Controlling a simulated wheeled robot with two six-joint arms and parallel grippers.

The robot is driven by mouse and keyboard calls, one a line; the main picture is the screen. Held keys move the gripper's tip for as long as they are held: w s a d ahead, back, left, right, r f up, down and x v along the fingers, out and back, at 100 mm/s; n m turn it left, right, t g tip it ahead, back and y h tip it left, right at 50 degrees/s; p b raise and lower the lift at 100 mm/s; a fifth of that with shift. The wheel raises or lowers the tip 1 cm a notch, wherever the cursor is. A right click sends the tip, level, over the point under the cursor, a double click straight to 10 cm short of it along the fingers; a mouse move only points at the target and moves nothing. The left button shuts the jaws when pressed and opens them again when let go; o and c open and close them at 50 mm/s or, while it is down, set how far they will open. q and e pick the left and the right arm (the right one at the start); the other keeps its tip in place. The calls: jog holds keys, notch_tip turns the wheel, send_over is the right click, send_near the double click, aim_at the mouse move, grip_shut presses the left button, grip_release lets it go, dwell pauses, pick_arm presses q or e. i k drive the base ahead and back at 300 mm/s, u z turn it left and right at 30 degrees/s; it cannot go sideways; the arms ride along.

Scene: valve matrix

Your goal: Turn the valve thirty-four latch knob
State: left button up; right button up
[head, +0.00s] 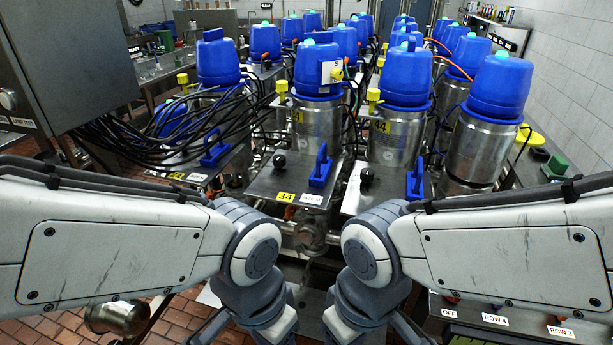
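The valve thirty-four plate (262,182) is a grey metal sheet in the middle of the head view, with a yellow "34" label (286,197) on its front edge. A black round latch knob (279,160) stands on the plate's left part. A blue lever handle (322,168) is upright on its right part. Behind it is a steel valve body (318,125) with a blue cap (318,70). My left gripper (258,318) and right gripper (362,322) are low at the bottom edge, apart from the plate. Their fingertips are cut off by the frame.
A neighbouring plate with its own black knob (367,176) and blue handle (415,180) is just to the right. Dark cables (205,125) run across the left side. Several blue-capped valves fill the back. A panel with row labels (495,319) is at lower right.

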aim_at(282, 86)
jog(key=u, duration=1.5)
jog(key=i, duration=0.55)
jog(key=z, duration=2.15)
